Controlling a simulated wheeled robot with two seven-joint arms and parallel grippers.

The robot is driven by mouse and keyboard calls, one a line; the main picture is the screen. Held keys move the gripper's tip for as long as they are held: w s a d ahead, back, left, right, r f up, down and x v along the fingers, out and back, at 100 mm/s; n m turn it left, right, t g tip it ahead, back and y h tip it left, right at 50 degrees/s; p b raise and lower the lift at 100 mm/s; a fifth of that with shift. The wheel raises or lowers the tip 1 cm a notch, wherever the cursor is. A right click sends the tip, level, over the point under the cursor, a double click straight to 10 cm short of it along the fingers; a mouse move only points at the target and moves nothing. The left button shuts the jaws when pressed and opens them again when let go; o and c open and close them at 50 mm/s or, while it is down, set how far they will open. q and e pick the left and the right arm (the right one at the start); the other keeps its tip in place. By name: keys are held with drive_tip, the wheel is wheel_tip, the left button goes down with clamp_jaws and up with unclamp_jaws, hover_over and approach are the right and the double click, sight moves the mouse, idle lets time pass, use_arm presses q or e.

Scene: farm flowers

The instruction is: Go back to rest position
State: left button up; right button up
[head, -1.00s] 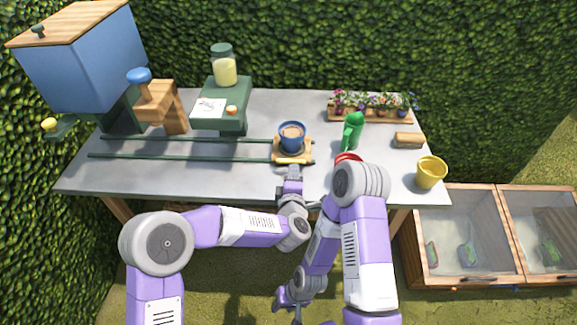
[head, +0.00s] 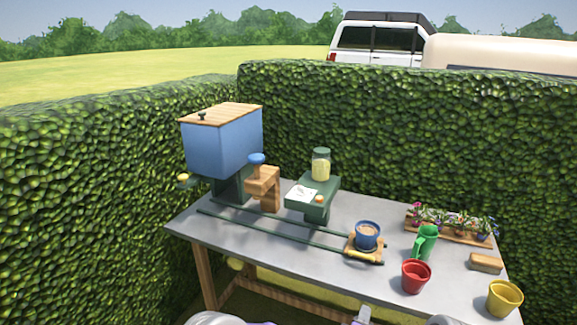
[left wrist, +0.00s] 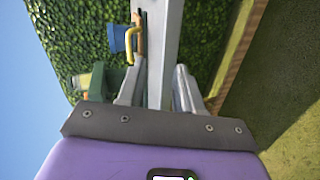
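My left gripper (head: 362,315) just shows at the bottom edge of the head view, in front of the table. In the left wrist view its two fingers (left wrist: 158,88) are apart with nothing held between them. The blue pot with soil (head: 368,235) stands on a wooden carriage (head: 351,252) with a yellow handle at the end of the rails. In the left wrist view the blue pot (left wrist: 118,39) and the yellow handle (left wrist: 131,47) are beyond the fingers, apart from them. My right gripper is not in view.
The grey table (head: 265,254) also holds a red pot (head: 415,278), a yellow pot (head: 504,299), a green watering can (head: 425,243), a wooden block (head: 486,263) and a flower tray (head: 450,235). A blue hopper (head: 222,145) stands at the left. Hedges border the back and left.

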use_arm(q)
drive_tip(key=s+a+f+m+g+y+p, duration=0.1)
drive_tip(key=s+a+f+m+g+p, duration=0.2)
drive_tip(key=a+f, duration=0.55)
drive_tip(key=s+a+f+m+g, duration=0.3)
drive_tip(key=a+f+g, duration=0.1)
drive_tip(key=a+f, duration=0.5)
drive_tip(key=s+a+f+m+g+p, duration=0.1)
drive_tip(key=s+a+g, duration=0.2)
drive_tip(key=s+a, duration=0.3)
drive_tip(key=s+a+f+m+g+y+p, duration=0.1)
drive_tip(key=s+a+f+g, duration=0.1)
drive_tip(key=s+a, duration=0.4)
drive_tip(key=s+g, duration=0.1)
drive_tip(key=s, duration=0.4)
drive_tip(key=shift+s+m, duration=0.4)
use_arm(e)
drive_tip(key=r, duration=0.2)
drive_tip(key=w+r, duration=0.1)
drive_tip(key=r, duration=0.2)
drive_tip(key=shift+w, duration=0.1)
